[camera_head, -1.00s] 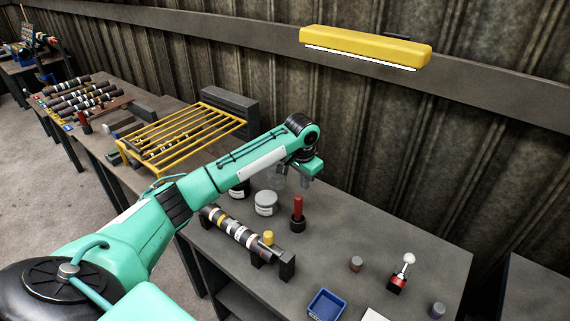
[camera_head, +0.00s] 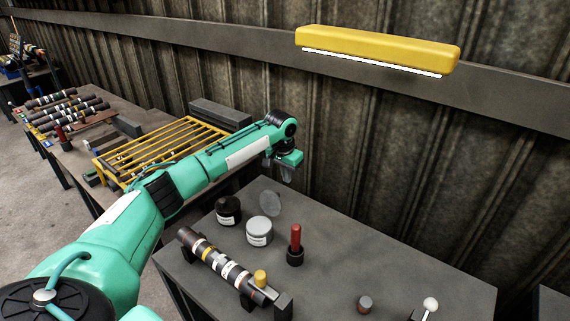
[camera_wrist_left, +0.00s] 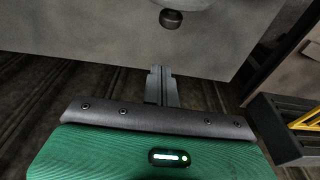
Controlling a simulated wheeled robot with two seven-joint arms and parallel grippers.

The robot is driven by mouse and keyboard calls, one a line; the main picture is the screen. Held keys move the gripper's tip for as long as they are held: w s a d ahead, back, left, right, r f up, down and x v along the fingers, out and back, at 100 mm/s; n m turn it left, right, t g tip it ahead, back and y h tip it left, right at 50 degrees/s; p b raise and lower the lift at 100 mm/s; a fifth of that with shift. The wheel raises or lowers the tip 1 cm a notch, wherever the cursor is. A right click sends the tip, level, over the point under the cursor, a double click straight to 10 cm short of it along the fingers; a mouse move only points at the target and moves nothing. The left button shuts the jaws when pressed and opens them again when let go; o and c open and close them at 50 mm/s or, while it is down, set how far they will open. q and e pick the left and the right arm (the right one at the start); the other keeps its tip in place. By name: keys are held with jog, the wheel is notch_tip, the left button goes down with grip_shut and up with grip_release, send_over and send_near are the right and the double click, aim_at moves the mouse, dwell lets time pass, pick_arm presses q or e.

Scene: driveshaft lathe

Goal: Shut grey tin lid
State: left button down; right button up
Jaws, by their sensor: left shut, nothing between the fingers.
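The grey tin (camera_head: 259,233) stands on the bench in the head view, with a pale label on its front. A thin grey disc (camera_head: 270,204), which looks like its lid, stands tilted up just behind it. My left gripper (camera_head: 287,177) is shut and empty, pointing down behind and above the disc, near the bench's back edge and apart from the tin. In the left wrist view the shut fingers (camera_wrist_left: 161,72) show over the bench edge. A small dark round thing (camera_wrist_left: 171,19) lies beyond them; I cannot tell what it is. My right gripper is not in view.
A black tin (camera_head: 228,211) stands left of the grey tin, and a red-handled tool (camera_head: 296,240) stands to its right. A banded shaft (camera_head: 222,262) rests in front on supports. A yellow rack (camera_head: 160,150) lies beyond my left arm. The bench's right side is mostly clear.

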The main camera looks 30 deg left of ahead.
aim_at(273, 201)
pick_arm(q)
jog(key=s+f+p, duration=0.2)
jog(key=s+f, duration=0.1)
jog(key=shift+s+a+p, duration=0.1)
jog(key=shift+a+p, duration=0.1)
jog(key=shift+p, duration=0.15)
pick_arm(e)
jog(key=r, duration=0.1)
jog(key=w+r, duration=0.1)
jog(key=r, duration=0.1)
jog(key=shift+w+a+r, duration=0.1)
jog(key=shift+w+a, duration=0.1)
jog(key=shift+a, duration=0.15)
